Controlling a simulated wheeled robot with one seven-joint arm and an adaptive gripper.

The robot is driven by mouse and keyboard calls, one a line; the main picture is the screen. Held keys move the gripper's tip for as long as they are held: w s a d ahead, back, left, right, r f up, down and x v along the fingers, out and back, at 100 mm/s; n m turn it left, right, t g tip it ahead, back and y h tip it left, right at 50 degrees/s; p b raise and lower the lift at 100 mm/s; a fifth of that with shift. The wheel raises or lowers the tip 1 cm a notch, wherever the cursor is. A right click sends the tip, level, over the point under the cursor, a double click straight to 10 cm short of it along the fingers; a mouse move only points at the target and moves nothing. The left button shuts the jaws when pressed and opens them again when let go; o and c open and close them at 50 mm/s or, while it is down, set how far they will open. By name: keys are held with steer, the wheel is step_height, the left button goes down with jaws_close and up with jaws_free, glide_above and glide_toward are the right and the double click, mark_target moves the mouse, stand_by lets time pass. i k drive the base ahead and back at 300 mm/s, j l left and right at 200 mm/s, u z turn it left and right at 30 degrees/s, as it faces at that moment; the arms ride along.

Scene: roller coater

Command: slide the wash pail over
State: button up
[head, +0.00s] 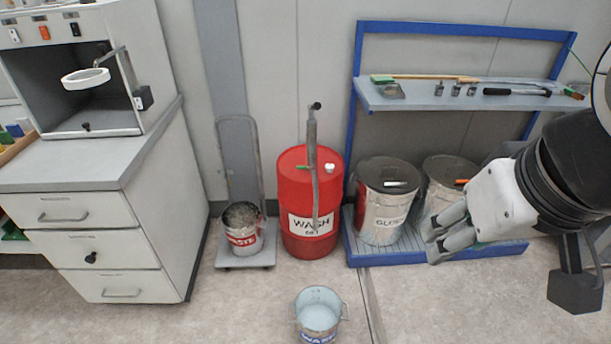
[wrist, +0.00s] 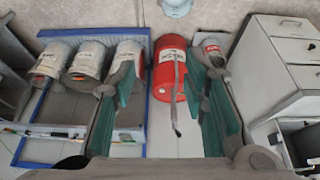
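The wash pail (head: 318,320) is a small metal bucket with pale liquid and a blue label, standing upright on the floor at the bottom centre of the head view. Its lower part is cut off by the frame edge. In the wrist view a pale blue-grey round shape, apparently the pail (wrist: 175,7), shows at the top edge, partly cut off. My gripper (head: 434,240) is in the air at the right of the head view, apart from the pail. In the wrist view the gripper's fingers (wrist: 160,65) are spread wide with nothing between them.
A red WASH drum (head: 294,208) with a pump stands behind the pail. A waste bucket (head: 243,238) sits on a cart (head: 232,264) to its left. Metal cans (head: 383,215) stand on a blue rack (head: 372,258) at right. A drawer cabinet (head: 100,250) is at left. Floor around the pail is clear.

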mark_target(318, 309)
steer(key=i+l+u, duration=0.1)
steer(key=i+u, duration=0.15)
steer(key=u, duration=0.15)
steer(key=i+l+u, duration=0.15)
steer(key=u, duration=0.2)
steer(key=i+l+u, duration=0.2)
steer(key=u, duration=0.2)
